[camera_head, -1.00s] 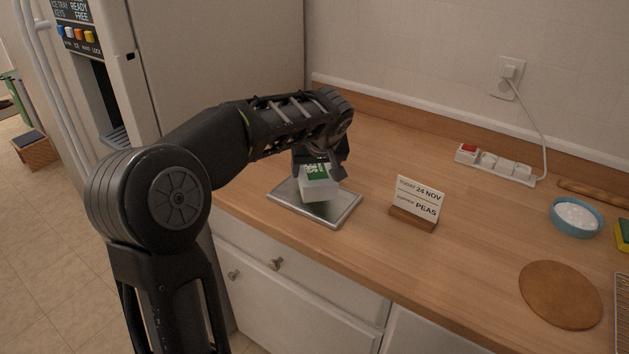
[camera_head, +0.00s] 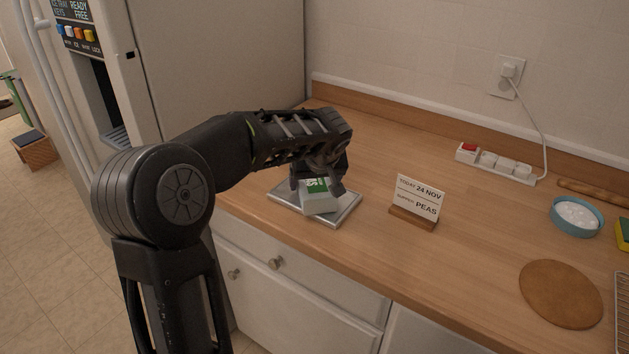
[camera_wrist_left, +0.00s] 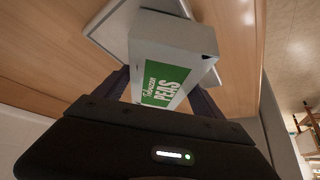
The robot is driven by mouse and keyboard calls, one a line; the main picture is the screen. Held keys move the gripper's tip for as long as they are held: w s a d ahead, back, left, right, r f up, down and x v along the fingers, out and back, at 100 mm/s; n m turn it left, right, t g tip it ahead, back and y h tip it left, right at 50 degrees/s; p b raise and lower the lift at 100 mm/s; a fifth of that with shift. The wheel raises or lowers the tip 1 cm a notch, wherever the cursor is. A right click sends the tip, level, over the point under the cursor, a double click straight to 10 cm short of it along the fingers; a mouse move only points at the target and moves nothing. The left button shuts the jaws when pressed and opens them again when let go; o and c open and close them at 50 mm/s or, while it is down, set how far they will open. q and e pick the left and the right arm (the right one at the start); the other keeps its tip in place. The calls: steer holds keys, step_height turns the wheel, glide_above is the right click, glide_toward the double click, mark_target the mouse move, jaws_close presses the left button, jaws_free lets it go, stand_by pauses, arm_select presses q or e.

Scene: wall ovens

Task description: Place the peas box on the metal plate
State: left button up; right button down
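The peas box (camera_head: 318,201), white with a green label, is at the metal plate (camera_head: 346,212) on the counter, low over its middle or resting on it; I cannot tell which. My left gripper (camera_head: 317,187) reaches down over the box with one finger on each side and looks shut on it. In the left wrist view the peas box (camera_wrist_left: 168,75) sits between the dark fingers (camera_wrist_left: 162,92), label facing the camera, with the metal plate (camera_wrist_left: 100,28) behind it. The fingertips are partly hidden. My right gripper is not in view.
A small sign (camera_head: 417,199) on a wooden stand is close to the plate's right side. Further right are a power strip (camera_head: 494,163), a blue bowl (camera_head: 577,217) and a round brown mat (camera_head: 560,294). A fridge (camera_head: 220,70) stands at the left.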

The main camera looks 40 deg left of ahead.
arm_select(q)
steer(key=shift+o, duration=0.9)
steer(key=shift+r, duration=0.1)
steer(key=shift+r, duration=0.15)
steer(key=shift+s+d+r, duration=0.15)
steer(key=shift+d+r, duration=0.05)
steer(key=shift+r, duration=0.1)
steer(key=b+v, duration=0.1)
steer(key=v, duration=1)
